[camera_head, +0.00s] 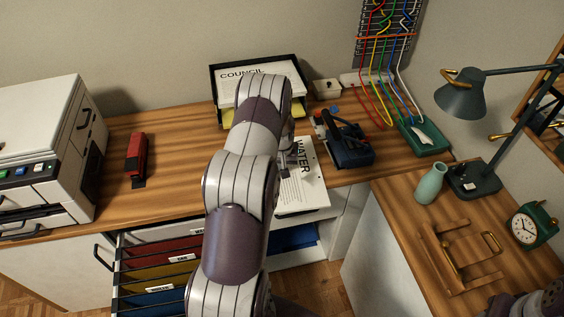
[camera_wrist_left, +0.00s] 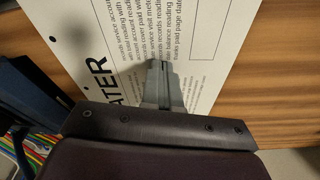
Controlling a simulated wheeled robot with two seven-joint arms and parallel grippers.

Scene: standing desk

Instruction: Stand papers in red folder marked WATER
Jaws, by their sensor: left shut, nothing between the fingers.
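The papers, a white printed stack headed WATER (camera_head: 311,182), lie on the desk with their lower end past the front edge. They fill much of the left wrist view (camera_wrist_left: 120,45). My left gripper (camera_wrist_left: 163,68) is shut and empty over the printed page; I cannot tell whether its fingertips touch it. In the head view my left arm hides part of the papers. The red folder (camera_head: 165,250) hangs in the open drawer at the lower left; its label is too small to read. My right gripper is out of view.
Yellow (camera_head: 150,275) and blue folders (camera_head: 150,300) hang in the drawer too. A tray of COUNCIL papers (camera_head: 298,62) stands behind. A dark blue hole punch (camera_head: 350,150) sits right of the papers, a red stapler (camera_head: 136,155) to the left. My arm crosses above the drawer.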

